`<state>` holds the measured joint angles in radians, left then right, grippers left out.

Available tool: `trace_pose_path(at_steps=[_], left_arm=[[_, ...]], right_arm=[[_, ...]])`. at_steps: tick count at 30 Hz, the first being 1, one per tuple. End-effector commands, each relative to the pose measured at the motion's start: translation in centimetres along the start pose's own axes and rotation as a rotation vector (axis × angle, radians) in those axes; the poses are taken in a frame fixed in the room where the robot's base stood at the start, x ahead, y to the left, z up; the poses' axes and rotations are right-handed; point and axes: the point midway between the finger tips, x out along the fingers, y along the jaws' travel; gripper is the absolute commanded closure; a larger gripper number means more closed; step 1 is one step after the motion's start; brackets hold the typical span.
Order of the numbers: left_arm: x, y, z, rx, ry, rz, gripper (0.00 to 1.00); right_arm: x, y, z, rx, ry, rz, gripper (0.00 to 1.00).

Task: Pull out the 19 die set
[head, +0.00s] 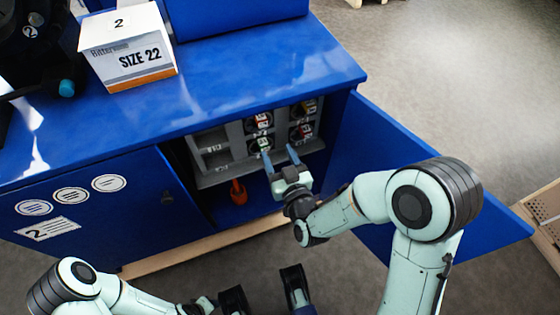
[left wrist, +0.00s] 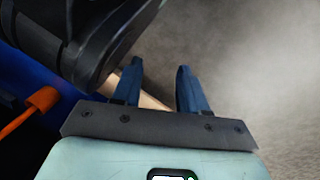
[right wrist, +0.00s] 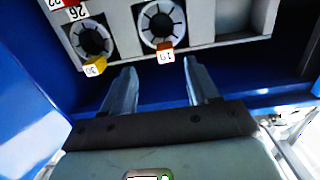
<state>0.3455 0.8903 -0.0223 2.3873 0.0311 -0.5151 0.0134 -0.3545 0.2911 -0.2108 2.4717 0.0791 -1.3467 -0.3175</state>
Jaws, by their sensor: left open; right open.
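The 19 die set is a round dark die in a pale ring with a red 19 tag (right wrist: 165,55) in the right wrist view. In the head view it appears to be the upper-left die (head: 258,122) in the grey rack (head: 222,178) inside the blue cabinet. My right gripper (head: 278,151) is open and empty in front of the rack, just below that die in the picture. In the right wrist view its fingers (right wrist: 160,72) point toward the 19 tag, apart from it. My left gripper (left wrist: 160,68) is open and empty, away from the rack.
The 30 die (right wrist: 93,40), with a yellow tag, sits beside the 19. A red 26 tag (right wrist: 75,10) is near it. The rack's left slots look empty. The open cabinet door (head: 400,145) stands right. A red-orange object (head: 238,192) is below. A SIZE 22 box (head: 128,50) is on top.

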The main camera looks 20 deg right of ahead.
Motion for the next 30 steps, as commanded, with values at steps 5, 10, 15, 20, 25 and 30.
trace_pose_path(at_steps=[5, 10, 15, 20, 25, 30], left_arm=[[0.4, 0.5, -0.6, 0.026, 0.020, 0.008, 0.57], [0.3, 0.6, -0.6, 0.026, 0.020, 0.008, 0.57], [0.4, 0.5, -0.5, 0.025, 0.017, 0.007, 0.57], [0.5, 0.3, -0.3, 0.023, 0.011, 0.004, 0.57], [1.3, -0.4, 0.5, 0.015, -0.017, -0.009, 0.57], [1.8, -1.1, 1.3, 0.007, -0.046, -0.022, 0.57]], right_arm=[[0.6, -0.3, -1.8, -0.013, 0.065, -0.011, 0.40], [2.1, -0.4, -1.9, -0.014, 0.062, -0.012, 0.40], [4.2, -0.4, -1.9, -0.014, 0.061, -0.012, 0.40], [6.1, -0.4, -2.0, -0.013, 0.061, -0.012, 0.40], [8.1, -0.4, -2.0, -0.013, 0.060, -0.012, 0.40], [9.8, -0.5, -2.1, -0.013, 0.059, -0.013, 0.40]])
